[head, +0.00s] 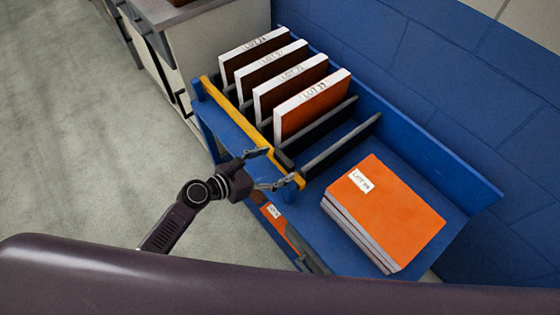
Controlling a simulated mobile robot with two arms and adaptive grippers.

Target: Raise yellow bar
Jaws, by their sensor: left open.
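The yellow bar (240,118) is a long strip along the near left edge of the blue rack (483,197). It runs diagonally from the upper left to the front of the slots. My left gripper (282,165) is open at the bar's lower right end, with its two fingertips spread along the bar. I cannot tell whether the fingers touch the bar. My right gripper is not in view.
Several upright panels with white, labelled edges, such as LOT 73 (312,104), stand between dark dividers (343,146). A stack of orange panels (385,212) lies at the right. A blue wall (460,70) is behind, and a pale cabinet (215,38) stands upper left. Grey floor (80,130) is clear at left.

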